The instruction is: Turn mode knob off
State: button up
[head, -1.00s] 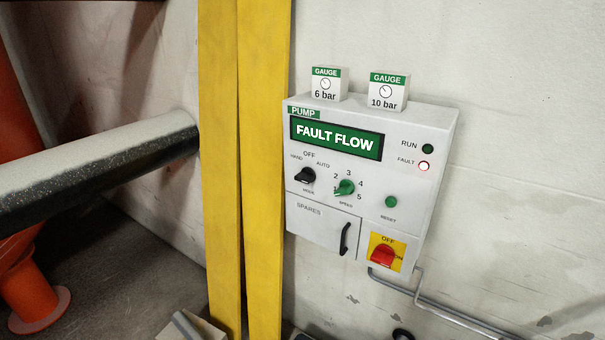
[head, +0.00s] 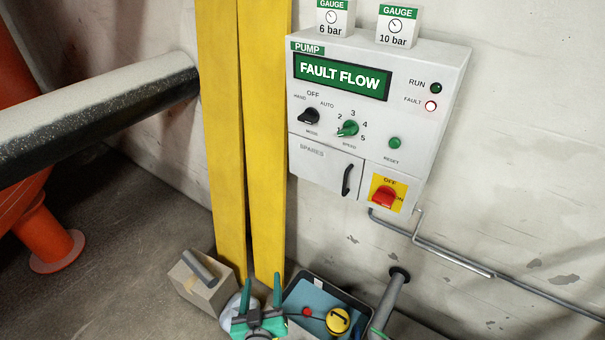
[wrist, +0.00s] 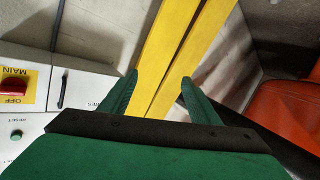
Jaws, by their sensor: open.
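The pump panel (head: 455,80) is a white box on the wall, and its display reads FAULT FLOW. The black mode knob (head: 309,116) is at its left, under the labels HAND, OFF and AUTO. Its grip appears turned to the left, toward the HAND side, though it is small. My gripper (head: 263,284) has green fingers and is low in the head view, well below the panel and apart from it. In the wrist view my gripper (wrist: 160,78) is open and empty, facing the yellow post. The mode knob is not visible in the wrist view.
Beside the mode knob is a green speed knob (head: 348,129). A red main switch (head: 384,197) and green reset button (head: 394,143) are also on the panel. Yellow posts (head: 262,130) stand left of it. A tray (head: 357,300) and box (head: 204,284) are below.

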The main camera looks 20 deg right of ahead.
jog(key=w+d+r+m+h, duration=0.2)
jog(key=w+d+r+h, duration=0.1)
jog(key=w+r, duration=0.55)
jog(key=m+g+h, duration=0.4)
jog(key=m+h, duration=0.3)
jog(key=m, duration=0.1)
send_near(304, 119)
jog(key=x, duration=0.9)
jog(key=shift+d, duration=0.15)
jog(key=c, duration=1.1)
